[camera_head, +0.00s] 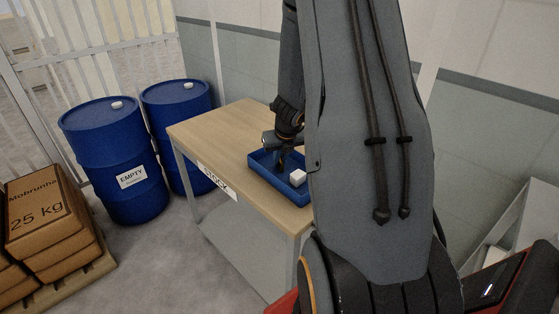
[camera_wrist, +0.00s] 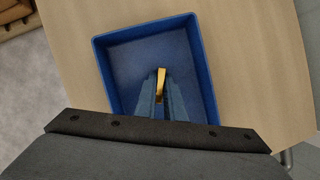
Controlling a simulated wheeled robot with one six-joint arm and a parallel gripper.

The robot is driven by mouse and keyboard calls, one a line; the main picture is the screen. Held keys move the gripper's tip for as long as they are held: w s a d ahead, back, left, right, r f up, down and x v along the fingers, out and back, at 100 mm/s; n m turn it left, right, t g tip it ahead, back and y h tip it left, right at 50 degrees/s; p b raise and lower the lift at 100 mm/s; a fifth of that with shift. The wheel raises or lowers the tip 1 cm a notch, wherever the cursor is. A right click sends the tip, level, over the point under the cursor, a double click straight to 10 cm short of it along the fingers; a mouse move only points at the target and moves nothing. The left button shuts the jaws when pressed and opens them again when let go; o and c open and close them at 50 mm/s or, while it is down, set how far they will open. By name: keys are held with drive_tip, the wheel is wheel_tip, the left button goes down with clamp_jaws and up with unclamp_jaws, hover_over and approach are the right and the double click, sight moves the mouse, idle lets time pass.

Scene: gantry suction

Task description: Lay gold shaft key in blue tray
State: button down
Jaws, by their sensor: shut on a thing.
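The blue tray (camera_head: 259,171) sits on the wooden table, partly hidden behind my arm in the head view. It also shows in the wrist view (camera_wrist: 107,77), with its far part bare. The gold shaft key (camera_wrist: 161,84) is a small gold bar between my fingertips, over the tray's interior. My gripper (camera_wrist: 161,95) is shut on the key. In the head view, my gripper (camera_head: 281,163) reaches down at the tray, and I cannot make out the key there. I cannot tell whether the key touches the tray floor.
The wooden table (camera_head: 215,128) has clear top to the tray's left. Two blue barrels (camera_head: 113,160) stand beside it. Stacked brown sacks (camera_head: 50,225) lie on a pallet at the left.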

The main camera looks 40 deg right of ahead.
drive_tip(key=shift+f, duration=0.15)
drive_tip(key=c, duration=1.8)
unclamp_jaws()
drive_tip(key=shift+c, duration=0.2)
